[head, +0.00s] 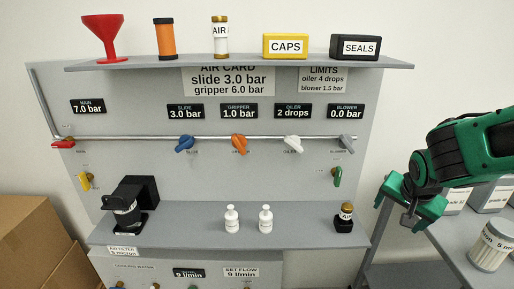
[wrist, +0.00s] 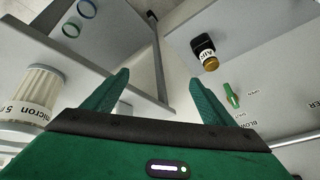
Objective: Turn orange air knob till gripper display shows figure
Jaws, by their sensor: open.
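The orange air knob (head: 239,144) sits on the horizontal pipe in the middle of the grey panel, under the gripper display (head: 238,111), which reads 1.0 bar. The air card (head: 228,80) above reads slide 3.0 bar, gripper 6.0 bar. My gripper (head: 408,217) is at the right in the head view, beyond the panel's right edge and well apart from the knob. In the wrist view my gripper (wrist: 160,85) has its two green fingers wide apart with nothing between them. The orange knob is not in the wrist view.
A blue knob (head: 185,144) and a white knob (head: 293,145) flank the orange one. A green handle (head: 338,176) and a small dark jar (head: 344,217) stand near the panel's right side. White bottles stand on the lower shelf (head: 180,226). A side table (head: 440,225) holds a filter.

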